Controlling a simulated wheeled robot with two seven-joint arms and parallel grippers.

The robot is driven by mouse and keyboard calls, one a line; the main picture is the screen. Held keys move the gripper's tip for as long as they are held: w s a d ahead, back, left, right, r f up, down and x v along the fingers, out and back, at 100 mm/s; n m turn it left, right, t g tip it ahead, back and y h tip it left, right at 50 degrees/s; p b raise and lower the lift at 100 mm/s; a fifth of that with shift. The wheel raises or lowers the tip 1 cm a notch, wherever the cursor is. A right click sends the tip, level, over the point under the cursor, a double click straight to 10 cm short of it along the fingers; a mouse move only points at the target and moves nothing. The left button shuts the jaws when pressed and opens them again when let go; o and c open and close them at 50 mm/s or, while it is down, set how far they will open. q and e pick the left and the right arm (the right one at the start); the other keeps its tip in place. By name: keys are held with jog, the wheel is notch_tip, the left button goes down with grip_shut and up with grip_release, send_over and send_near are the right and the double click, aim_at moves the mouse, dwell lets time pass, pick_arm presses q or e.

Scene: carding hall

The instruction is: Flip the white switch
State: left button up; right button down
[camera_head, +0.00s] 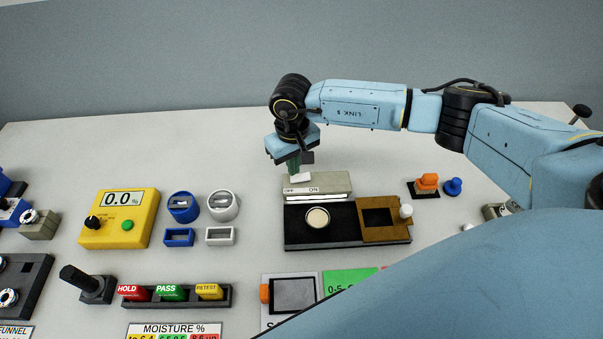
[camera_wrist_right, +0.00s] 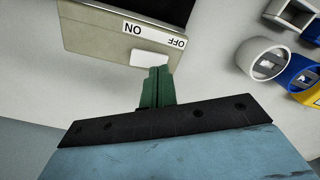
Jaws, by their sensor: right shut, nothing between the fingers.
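The white switch (camera_wrist_right: 149,60) is a small rocker on a grey-beige box (camera_head: 332,185) with ON and OFF labels. In the head view OFF is left and ON is right; the wrist view shows them upside down. The switch also shows in the head view (camera_head: 301,178), partly hidden by my right gripper (camera_head: 294,172). The green fingers of this gripper in the wrist view (camera_wrist_right: 158,71) are shut and empty, with tips at the switch's OFF-side end. I cannot tell whether they touch it. My left gripper is not in view.
A black tray (camera_head: 298,239) with a round pale disc stands in front of the box. A yellow meter (camera_head: 118,218) and blue and white holders (camera_head: 223,206) stand left. An orange-topped block (camera_head: 427,182) and blue knob (camera_head: 453,187) stand right. The table behind the box is clear.

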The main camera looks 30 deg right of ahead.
aim_at(294, 178)
jog(key=shift+r+p, duration=1.05)
jog(key=shift+r, duration=1.55)
